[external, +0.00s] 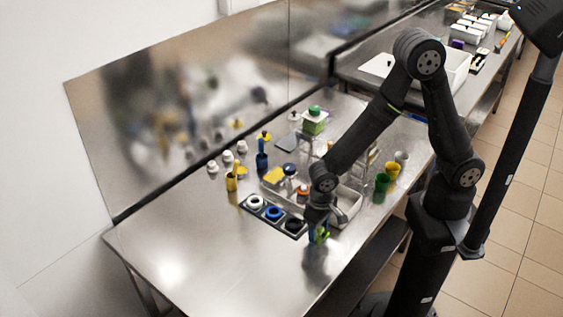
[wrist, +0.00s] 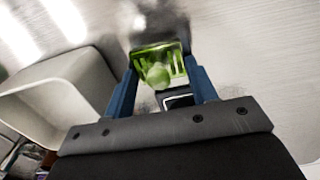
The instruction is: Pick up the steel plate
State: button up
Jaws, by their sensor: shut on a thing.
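My gripper (external: 317,232) is low over the front of the steel table, beside the row of round holders. Its blue fingers (wrist: 160,66) are shut on a green, see-through thing, which lies between the fingertips in the wrist view (wrist: 172,68). In the external view a bit of green (external: 322,236) shows at the fingertips, partly hidden by the gripper. A flat grey plate (external: 287,143), which may be the steel plate, lies farther back on the table, away from my gripper.
A black holder with round cups (external: 274,213) is left of my gripper. A white tray (external: 349,207) is close behind it and shows at the left in the wrist view (wrist: 62,92). Green and yellow cups (external: 382,182) stand to the right. The table's front left is clear.

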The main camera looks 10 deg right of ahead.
notch_tip(320, 180, up, 10)
jog(key=shift+w+f, duration=0.15)
jog(key=shift+f, duration=0.1)
jog(key=w+d+r, duration=0.2)
jog(key=w+d, duration=0.6)
jog(key=w, duration=0.1)
jog(key=shift+s+a+f, duration=0.1)
jog(key=shift+f, duration=5.05)
notch_tip(320, 180, up, 8)
dwell(0.5)
